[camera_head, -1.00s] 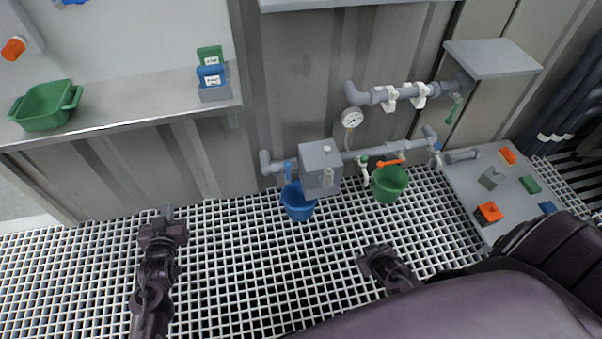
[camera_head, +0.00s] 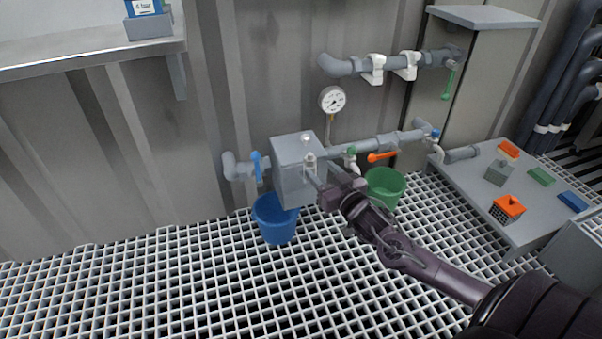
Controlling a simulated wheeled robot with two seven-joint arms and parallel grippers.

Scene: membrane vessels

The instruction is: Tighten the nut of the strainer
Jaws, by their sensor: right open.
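A grey box-shaped housing (camera_head: 287,181) sits in the lower pipe line and appears to be the strainer. A small pale fitting (camera_head: 306,138) stands on its top. Another pale fitting, possibly the nut (camera_head: 310,160), shows at its front right edge. My right gripper (camera_head: 317,175) is at the right front of the housing, its open fingers pointing at the area just below this fitting. I cannot tell whether the fingers touch it. The gripper hides part of the housing's right side. My left gripper is out of view.
A blue bucket (camera_head: 275,220) stands below the housing and a green bucket (camera_head: 385,188) to its right. An orange-handled valve (camera_head: 382,156), a blue valve handle (camera_head: 257,166) and a gauge (camera_head: 332,100) are close by. A grey platform (camera_head: 470,190) with coloured blocks is at right.

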